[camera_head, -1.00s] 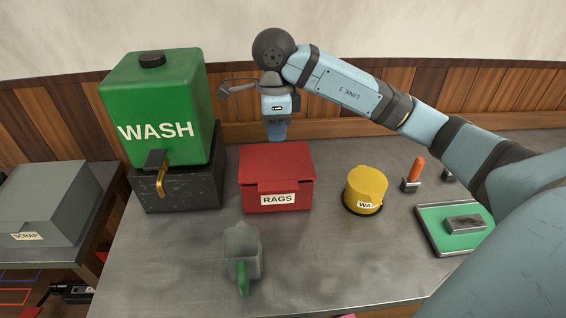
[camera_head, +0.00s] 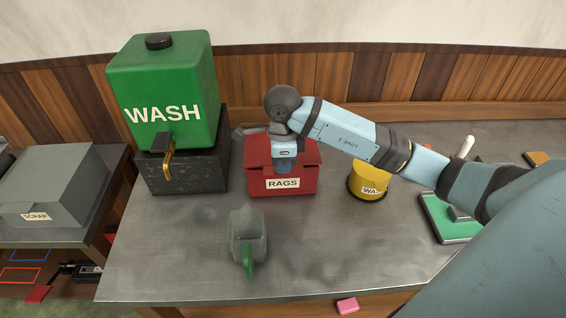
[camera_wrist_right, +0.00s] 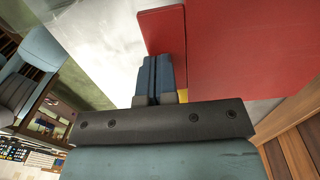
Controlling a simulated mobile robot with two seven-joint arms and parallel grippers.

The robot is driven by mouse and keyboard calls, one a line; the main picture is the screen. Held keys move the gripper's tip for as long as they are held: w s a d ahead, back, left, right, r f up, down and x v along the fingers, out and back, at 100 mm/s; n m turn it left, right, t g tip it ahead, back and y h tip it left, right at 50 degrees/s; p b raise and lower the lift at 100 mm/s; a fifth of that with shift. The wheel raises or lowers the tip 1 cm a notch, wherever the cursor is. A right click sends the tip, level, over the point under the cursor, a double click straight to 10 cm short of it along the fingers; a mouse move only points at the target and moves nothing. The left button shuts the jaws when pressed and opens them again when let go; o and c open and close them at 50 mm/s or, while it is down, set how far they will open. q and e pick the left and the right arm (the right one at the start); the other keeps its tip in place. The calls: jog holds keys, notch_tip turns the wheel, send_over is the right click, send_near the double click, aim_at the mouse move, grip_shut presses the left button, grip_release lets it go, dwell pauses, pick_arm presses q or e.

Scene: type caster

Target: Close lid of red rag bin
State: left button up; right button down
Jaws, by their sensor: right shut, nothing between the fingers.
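The red rag bin (camera_head: 282,186), labelled RAGS, stands on the grey workbench. Its lid (camera_head: 258,152) looks down on the bin in the head view; I cannot tell whether a small gap is left under it. My right gripper (camera_head: 284,169) is low over the front part of the lid, pointing down, and hides the middle of it. In the right wrist view the gripper (camera_wrist_right: 158,75) is shut and empty, close beside a red flap (camera_wrist_right: 162,35) and a broad red surface (camera_wrist_right: 235,50). Contact is not clear. My left gripper is out of view.
The green WASH tank (camera_head: 165,85) on a dark block stands left of the bin. A yellow can (camera_head: 368,182) is to the right, a grey jug (camera_head: 247,230) in front. A green tray (camera_head: 450,230) is farther right. The bench's front left is clear.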

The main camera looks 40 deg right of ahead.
notch_tip(320, 180, down, 2)
jog(key=b, duration=0.3)
jog(key=shift+s+a+f+t+h, duration=0.1)
jog(key=shift+t+h, duration=0.2)
jog(key=shift+t, duration=0.1)
jog(key=shift+s, duration=0.1)
